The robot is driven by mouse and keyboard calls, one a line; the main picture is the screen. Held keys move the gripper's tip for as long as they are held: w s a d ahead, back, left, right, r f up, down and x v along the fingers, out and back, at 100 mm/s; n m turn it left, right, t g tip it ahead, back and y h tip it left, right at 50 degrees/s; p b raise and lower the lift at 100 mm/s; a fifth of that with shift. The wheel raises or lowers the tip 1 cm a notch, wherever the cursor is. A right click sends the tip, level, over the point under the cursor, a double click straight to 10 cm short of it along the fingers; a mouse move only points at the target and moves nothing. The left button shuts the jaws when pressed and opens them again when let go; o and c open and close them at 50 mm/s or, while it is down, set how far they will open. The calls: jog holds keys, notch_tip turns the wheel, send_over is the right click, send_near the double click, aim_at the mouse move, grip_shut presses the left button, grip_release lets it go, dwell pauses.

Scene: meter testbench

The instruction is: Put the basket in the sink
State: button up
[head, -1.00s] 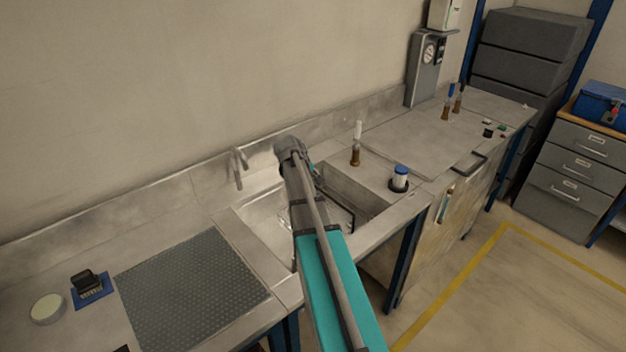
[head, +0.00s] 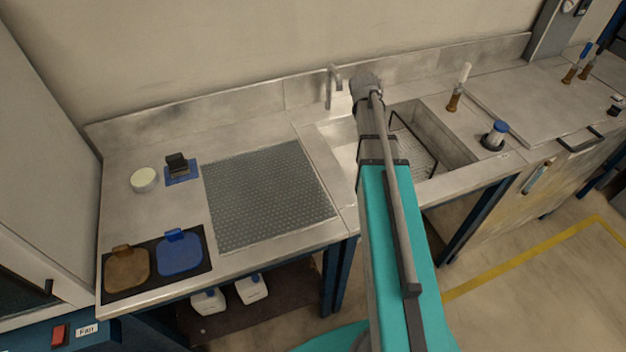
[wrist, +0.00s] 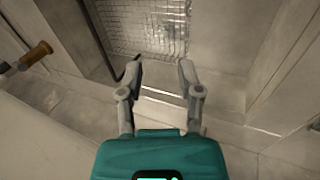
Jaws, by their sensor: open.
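The wire mesh basket (head: 418,155) sits inside the steel sink (head: 452,147), with its dark handle standing above it. My arm hides its left part in the head view. In the wrist view the basket's mesh (wrist: 150,28) shows at the top, beyond my fingertips, with a dark bar at its left. My gripper (wrist: 158,72) is open with nothing between its fingers, apart from the mesh. In the head view my arm reaches over the sink and hides the fingers.
A faucet (head: 333,85) stands behind the sink. A grey perforated mat (head: 268,195) lies to its left. A brown-handled tool (head: 455,98) and a blue-capped jar (head: 494,135) stand to its right. Two scoop-like pads, brown (head: 127,268) and blue (head: 180,253), lie at front left.

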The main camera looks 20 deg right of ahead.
jog(key=s+a, duration=0.2)
jog(key=a, duration=0.2)
jog(key=s+a+y, duration=0.1)
jog(key=s+a, duration=0.1)
jog(key=a, duration=0.3)
jog(key=s+a+f+y, duration=0.1)
jog(key=s+a, duration=0.1)
jog(key=a, duration=0.3)
jog(key=shift+s, duration=0.1)
jog(key=s+a+y, duration=0.1)
jog(key=s+a, duration=0.1)
jog(key=a, duration=0.2)
jog(key=s+a, duration=0.3)
jog(key=a, duration=0.1)
jog(key=s+a+y, duration=0.1)
jog(key=s+a, duration=0.2)
jog(key=a, duration=0.1)
jog(key=shift+s+a+f+m+g+y, duration=0.25)
jog(key=shift+a+m+g+y, duration=0.05)
jog(key=shift+a+g, duration=0.1)
jog(key=shift+d, duration=0.1)
